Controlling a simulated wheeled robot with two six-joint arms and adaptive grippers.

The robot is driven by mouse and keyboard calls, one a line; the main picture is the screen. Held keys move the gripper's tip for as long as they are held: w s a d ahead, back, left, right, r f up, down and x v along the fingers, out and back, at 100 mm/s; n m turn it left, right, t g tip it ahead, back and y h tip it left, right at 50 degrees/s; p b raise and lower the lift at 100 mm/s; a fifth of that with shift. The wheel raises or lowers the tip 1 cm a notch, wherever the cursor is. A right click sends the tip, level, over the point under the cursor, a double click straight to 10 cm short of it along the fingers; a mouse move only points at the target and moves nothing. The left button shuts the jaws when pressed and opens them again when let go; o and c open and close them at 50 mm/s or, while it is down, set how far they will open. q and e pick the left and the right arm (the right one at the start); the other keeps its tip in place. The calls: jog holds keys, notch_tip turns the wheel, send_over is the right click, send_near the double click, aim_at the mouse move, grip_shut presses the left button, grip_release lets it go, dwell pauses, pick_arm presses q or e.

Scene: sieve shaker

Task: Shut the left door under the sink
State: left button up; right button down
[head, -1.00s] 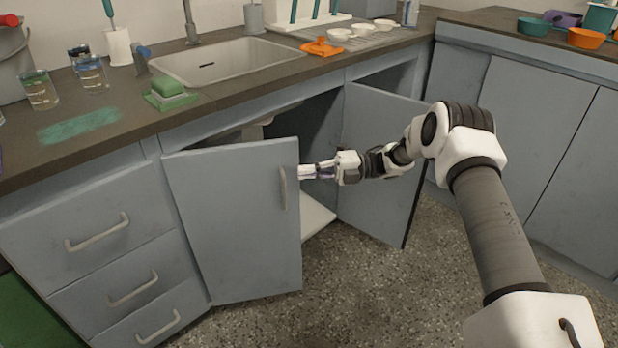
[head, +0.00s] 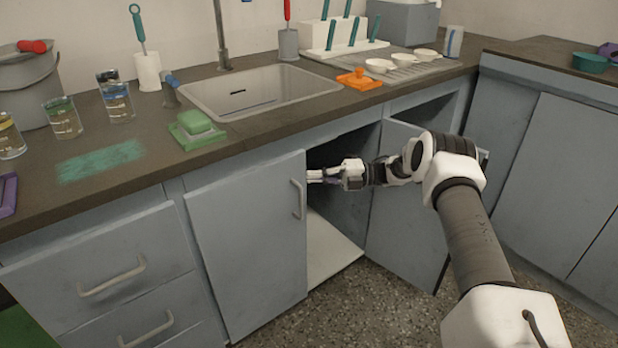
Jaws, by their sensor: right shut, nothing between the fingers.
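The left door (head: 248,240) under the sink is a grey-blue panel with an upright bar handle (head: 297,199) near its right edge. It stands partly open, its free edge swung out from the cabinet. My right gripper (head: 314,176) is shut and empty, at the door's free edge beside the handle, with the open cabinet behind it. I cannot tell whether its fingertips touch the door. The right door (head: 410,205) stands open, partly behind my right arm. The sink (head: 262,92) is above in the counter. My left gripper is not in view.
The cabinet's pale floor panel (head: 330,248) shows between the doors. Drawers (head: 110,268) are left of the left door. Speckled floor in front is free.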

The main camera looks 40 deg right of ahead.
jog(key=shift+w+a+r, duration=0.2)
jog(key=shift+w+r, duration=0.1)
jog(key=shift+w, duration=0.05)
jog(key=shift+d, duration=0.1)
jog(key=v, duration=0.8)
jog(key=shift+f, duration=0.35)
jog(key=shift+s, duration=0.2)
